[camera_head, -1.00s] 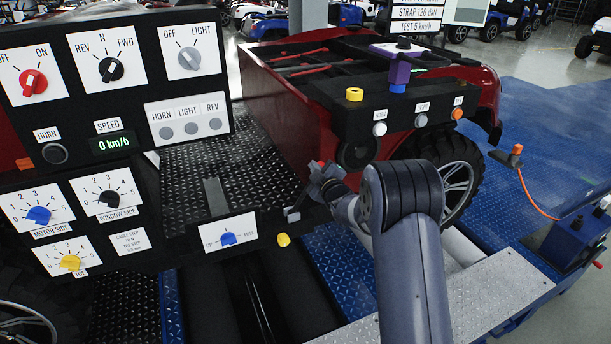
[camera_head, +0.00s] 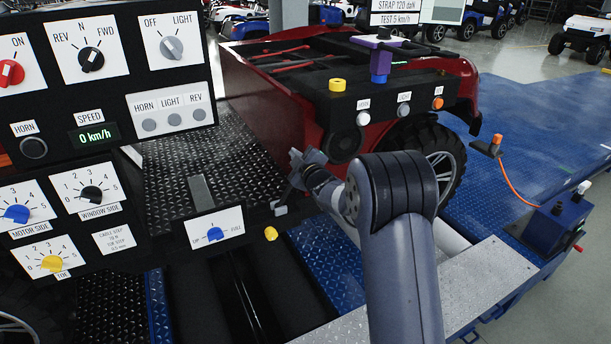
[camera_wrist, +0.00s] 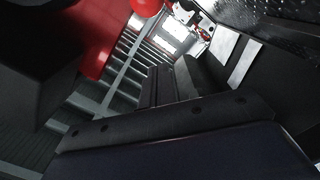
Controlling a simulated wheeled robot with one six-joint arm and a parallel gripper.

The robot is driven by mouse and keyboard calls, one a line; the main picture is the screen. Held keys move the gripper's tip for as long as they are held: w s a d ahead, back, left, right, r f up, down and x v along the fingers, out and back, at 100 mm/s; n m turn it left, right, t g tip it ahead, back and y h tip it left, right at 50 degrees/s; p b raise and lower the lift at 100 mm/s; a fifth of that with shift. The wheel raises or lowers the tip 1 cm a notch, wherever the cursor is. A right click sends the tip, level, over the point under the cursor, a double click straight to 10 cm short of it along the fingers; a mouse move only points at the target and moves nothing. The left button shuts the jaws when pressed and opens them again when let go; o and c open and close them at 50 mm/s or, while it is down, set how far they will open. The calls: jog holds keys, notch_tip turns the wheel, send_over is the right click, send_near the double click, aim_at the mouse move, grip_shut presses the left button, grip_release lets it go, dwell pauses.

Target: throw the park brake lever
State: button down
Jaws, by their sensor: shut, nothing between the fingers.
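A small lever with a pale grey end (camera_head: 281,208) sticks out at the right edge of the black panel. It may be the park brake lever, but no readable label marks it. A blue dial (camera_head: 214,235) on a white plate, reading up to FULL, sits left of it. A yellow knob (camera_head: 270,233) is just below the lever. My gripper (camera_head: 303,166) is above and slightly right of the lever, apart from it, shut and empty. In the wrist view, my dark fingers (camera_wrist: 175,85) lie close together, and I cannot make out the lever there.
A control panel (camera_head: 62,197) with dials fills the left. The red cart (camera_head: 265,105) stands behind my gripper, its wheel (camera_head: 440,165) to the right. A blue control box (camera_head: 552,225) with an orange cable stands right. Blue floor plates (camera_head: 545,110) are open at the right.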

jog(key=b+v, duration=0.2)
jog(key=v, duration=0.7)
jog(key=shift+d, duration=0.3)
jog(key=shift+w+f, duration=0.1)
jog(key=w+a+f+p, duration=0.1)
jog(key=w+f+p, duration=0.2)
jog(key=w, duration=0.8)
jog(key=shift+f, duration=0.1)
